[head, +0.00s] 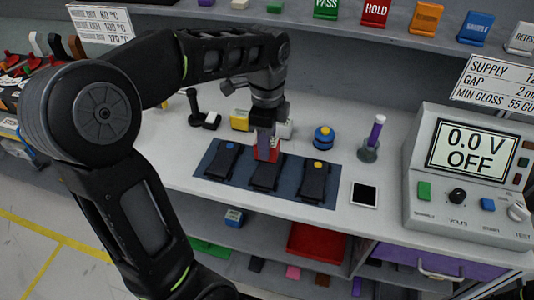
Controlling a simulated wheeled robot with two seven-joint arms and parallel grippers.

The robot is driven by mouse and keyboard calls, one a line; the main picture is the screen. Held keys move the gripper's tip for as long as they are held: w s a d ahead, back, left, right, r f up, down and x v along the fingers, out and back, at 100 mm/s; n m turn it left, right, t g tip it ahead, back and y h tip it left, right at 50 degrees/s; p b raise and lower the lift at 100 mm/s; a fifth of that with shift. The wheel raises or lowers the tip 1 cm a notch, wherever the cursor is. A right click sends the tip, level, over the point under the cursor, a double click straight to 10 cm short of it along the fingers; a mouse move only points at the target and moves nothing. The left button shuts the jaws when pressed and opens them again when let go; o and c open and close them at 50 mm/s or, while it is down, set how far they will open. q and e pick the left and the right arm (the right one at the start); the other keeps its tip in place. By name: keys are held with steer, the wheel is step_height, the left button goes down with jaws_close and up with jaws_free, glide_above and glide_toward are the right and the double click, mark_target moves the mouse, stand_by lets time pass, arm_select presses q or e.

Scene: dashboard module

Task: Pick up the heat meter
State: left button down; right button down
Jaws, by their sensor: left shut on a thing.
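My left gripper (267,147) reaches down over the middle of the blue mat (213,150). It is shut on a small red object (274,154) just behind the middle dark module (266,177). The fingers hide part of the red object, and I cannot tell whether it touches the mat or the module. I cannot tell for sure which thing is the heat meter. My right gripper is not in view.
Dark modules lie left (222,160) and right (313,182) on the mat. A yellow block (239,120), a blue round item (324,138), a purple-handled tool (373,140) and a black-screened square (364,195) are nearby. A voltage tester (470,180) stands right.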

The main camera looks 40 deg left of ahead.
arm_select(q)
step_height(320, 180, up, 4)
steer(key=shift+r, duration=0.25)
stand_by(0.8)
